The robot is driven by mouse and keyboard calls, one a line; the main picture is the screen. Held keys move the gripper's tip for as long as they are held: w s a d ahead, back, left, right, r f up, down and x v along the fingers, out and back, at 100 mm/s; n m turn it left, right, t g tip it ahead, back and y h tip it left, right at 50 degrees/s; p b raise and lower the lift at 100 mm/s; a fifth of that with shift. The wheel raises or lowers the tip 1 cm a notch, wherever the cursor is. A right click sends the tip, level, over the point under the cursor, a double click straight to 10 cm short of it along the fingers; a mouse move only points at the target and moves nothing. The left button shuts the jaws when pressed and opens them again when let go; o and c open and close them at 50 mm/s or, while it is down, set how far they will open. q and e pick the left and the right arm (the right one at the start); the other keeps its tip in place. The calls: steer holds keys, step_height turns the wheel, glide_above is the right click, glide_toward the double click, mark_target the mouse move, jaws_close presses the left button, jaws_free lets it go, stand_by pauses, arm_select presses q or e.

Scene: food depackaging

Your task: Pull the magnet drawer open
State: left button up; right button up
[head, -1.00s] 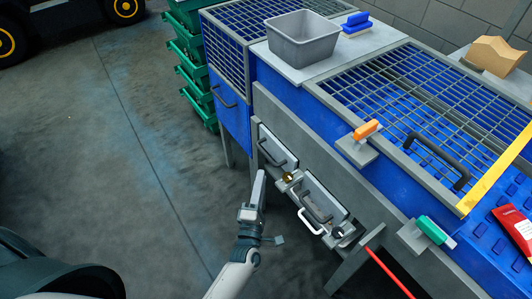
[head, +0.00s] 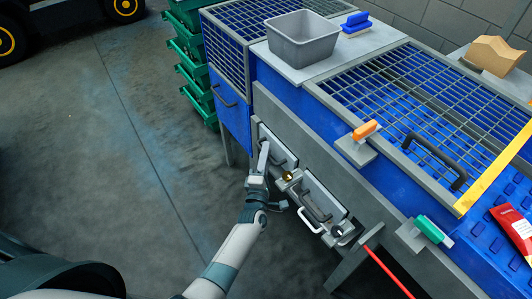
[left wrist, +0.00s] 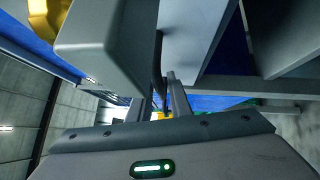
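Two small grey drawer fronts sit on the machine's sloping side: a left one (head: 283,151) with a dark handle, and a right one (head: 327,195) with another dark handle (head: 315,208). No label shows which is the magnet drawer. My left gripper (head: 263,152) is at the left drawer's handle and partly hides it. In the left wrist view its two fingers (left wrist: 163,98) stand apart, with a dark bar (left wrist: 158,65), likely the handle, just beyond or between them. I cannot tell whether they touch it. Both drawers look closed. My right gripper is out of view.
A brass knob (head: 287,176) sits between the drawers, and a white handle (head: 310,221) is below the right one. A support leg and red bar (head: 388,271) stand at the right. Green crates (head: 197,75) are stacked behind.

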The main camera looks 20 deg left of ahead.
arm_select(q)
steer(key=shift+c, duration=0.6)
jaws_close()
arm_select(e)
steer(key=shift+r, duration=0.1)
arm_select(q)
steer(key=shift+s, duration=0.1)
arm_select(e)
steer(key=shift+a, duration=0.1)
